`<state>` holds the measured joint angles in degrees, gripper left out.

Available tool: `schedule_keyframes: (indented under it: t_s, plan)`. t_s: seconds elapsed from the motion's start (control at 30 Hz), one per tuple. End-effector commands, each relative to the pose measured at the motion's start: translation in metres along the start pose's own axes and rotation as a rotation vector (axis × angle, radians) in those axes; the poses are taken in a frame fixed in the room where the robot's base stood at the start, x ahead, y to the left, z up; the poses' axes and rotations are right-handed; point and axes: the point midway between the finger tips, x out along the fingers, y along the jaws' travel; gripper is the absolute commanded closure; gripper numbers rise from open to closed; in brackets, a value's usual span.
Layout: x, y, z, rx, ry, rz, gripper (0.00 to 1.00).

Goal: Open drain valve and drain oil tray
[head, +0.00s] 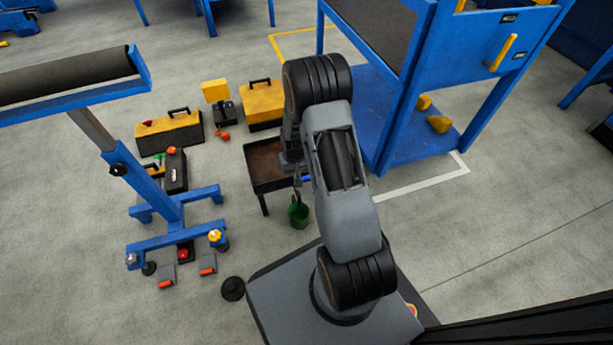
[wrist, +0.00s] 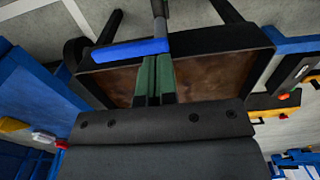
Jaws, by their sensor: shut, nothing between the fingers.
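The oil tray (head: 266,183) is a dark, shallow tray on legs with a brown inside, left of my arm in the head view. In the wrist view its brown inside (wrist: 215,75) fills the middle. The blue drain valve handle (wrist: 128,50) lies sideways along the tray's rim, left of a grey outlet pipe (wrist: 160,25). A bit of the blue handle (head: 307,179) shows in the head view. A green bucket (head: 298,215) stands on the floor below the outlet side. My gripper (wrist: 155,58) is shut and empty, its green fingertips close to the handle; contact is unclear.
A blue workbench (head: 385,130) stands right of the tray. Yellow toolboxes (head: 262,100) sit behind and left. A blue roller stand (head: 165,210) is at left, with small items around its base. Floor between stand and tray is clear.

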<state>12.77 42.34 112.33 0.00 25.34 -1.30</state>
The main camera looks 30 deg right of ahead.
Motion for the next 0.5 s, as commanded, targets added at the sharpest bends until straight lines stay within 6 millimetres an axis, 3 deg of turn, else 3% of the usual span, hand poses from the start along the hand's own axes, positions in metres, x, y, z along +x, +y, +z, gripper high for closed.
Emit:
schedule_keyframes:
  t_s: [0.5]
  plan:
    - [0.001, 0.02, -0.014, 0.001, 0.0, 0.0, 1.0]
